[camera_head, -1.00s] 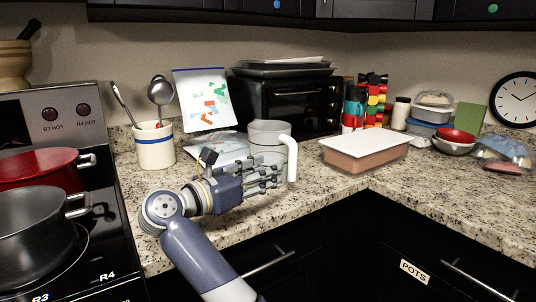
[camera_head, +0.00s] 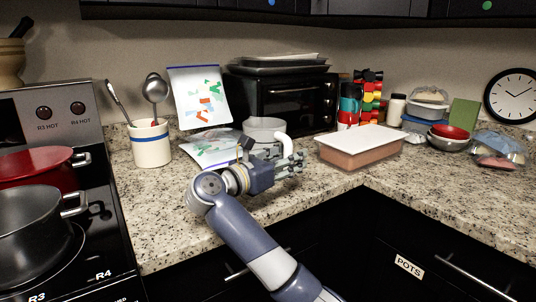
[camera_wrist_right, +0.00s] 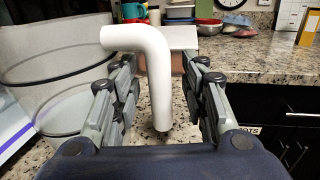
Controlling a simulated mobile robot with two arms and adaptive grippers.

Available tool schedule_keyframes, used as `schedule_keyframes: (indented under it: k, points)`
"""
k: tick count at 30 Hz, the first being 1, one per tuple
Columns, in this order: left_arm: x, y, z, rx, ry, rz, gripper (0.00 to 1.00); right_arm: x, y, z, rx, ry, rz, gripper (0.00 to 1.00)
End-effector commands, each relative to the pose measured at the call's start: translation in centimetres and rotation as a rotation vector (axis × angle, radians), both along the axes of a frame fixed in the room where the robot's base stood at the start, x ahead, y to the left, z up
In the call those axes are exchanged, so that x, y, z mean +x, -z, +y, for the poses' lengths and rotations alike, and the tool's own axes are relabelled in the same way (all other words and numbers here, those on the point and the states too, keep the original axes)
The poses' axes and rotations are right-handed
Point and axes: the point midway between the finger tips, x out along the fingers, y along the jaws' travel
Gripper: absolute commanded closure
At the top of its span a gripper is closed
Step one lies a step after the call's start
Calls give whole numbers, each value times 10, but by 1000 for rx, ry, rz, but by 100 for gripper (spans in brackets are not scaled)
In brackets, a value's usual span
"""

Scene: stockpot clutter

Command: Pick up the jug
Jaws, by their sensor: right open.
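The jug is a clear grey measuring jug (camera_head: 262,128) with a white handle (camera_head: 283,143), upright on the granite counter in front of the black toaster oven. My right gripper (camera_head: 290,164) is at the handle, in front of the jug's body and partly hiding it. In the right wrist view the jug's body (camera_wrist_right: 50,75) fills the left side. Its white handle (camera_wrist_right: 157,80) hangs down between the open fingers of my right gripper (camera_wrist_right: 165,110). Gaps show on both sides of the handle. My left gripper is not in view.
A lidded container (camera_head: 360,147) stands close to the right of the gripper. A utensil crock (camera_head: 151,145) is to the left, with plastic bags (camera_head: 208,148) between it and the jug. The stove with pots (camera_head: 35,215) is at far left. The front counter (camera_head: 160,210) is clear.

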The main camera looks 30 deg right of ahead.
Motion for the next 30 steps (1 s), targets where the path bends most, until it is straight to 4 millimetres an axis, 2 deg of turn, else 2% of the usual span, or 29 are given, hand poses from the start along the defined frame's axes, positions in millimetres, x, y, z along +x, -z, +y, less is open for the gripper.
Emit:
schedule_keyframes:
  k: [3, 8, 9, 23, 30]
  points:
    - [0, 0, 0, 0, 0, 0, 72, 0, 0, 0, 0, 0, 0, 62]
    - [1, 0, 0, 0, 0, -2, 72, 0, 0, 0, 0, 0, 0, 98]
    - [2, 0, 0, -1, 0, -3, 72, 0, 0, 0, 0, 0, 0, 100]
    - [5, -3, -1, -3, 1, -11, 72, 0, -3, 0, -1, -1, -4, 100]
    - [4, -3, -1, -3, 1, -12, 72, 0, -13, 1, 0, -1, -6, 100]
